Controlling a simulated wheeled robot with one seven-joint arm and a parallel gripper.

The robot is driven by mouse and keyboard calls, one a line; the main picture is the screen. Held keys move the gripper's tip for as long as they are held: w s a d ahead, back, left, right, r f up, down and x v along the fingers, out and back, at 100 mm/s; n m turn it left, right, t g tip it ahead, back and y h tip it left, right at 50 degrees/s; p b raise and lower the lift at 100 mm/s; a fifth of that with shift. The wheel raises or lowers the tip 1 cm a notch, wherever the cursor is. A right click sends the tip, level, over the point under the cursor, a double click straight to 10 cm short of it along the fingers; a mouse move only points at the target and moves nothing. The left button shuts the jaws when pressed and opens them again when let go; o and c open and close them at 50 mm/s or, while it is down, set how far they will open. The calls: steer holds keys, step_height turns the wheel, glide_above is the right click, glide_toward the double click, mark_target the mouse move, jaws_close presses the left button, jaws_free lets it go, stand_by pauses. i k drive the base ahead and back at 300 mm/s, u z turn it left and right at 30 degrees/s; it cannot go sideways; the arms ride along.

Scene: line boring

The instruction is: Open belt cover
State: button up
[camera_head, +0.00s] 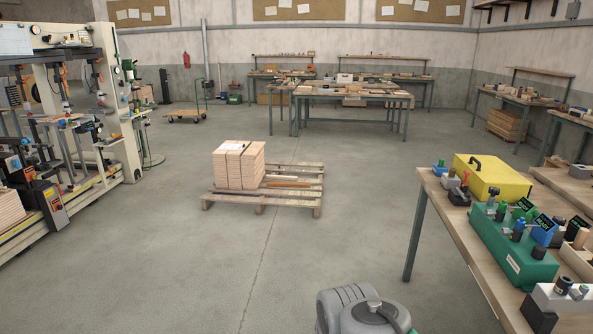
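A large cream line boring machine (128,108) stands along the left edge, cut off by the frame. It carries several spindles, clamps and a grey-black control box with orange marks (57,212) at its front. I cannot pick out a belt cover for certain, nor tell whether one is open or shut. A grey rounded part of my own arm shows at the bottom centre, well apart from the machine. My gripper is not in view.
A wooden pallet (308,184) with a stack of boards (239,165) stands mid-floor. A workbench (460,229) at right holds a yellow case (492,177) and green tool block (510,252). More benches (355,95) line the back. The floor between machine and pallet is clear.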

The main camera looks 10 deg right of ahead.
mark_target(486, 172)
steer(key=z, duration=0.75)
steer(key=i, duration=1.95)
steer(key=z, duration=0.45)
steer(key=i, duration=1.95)
steer(key=z, duration=0.05)
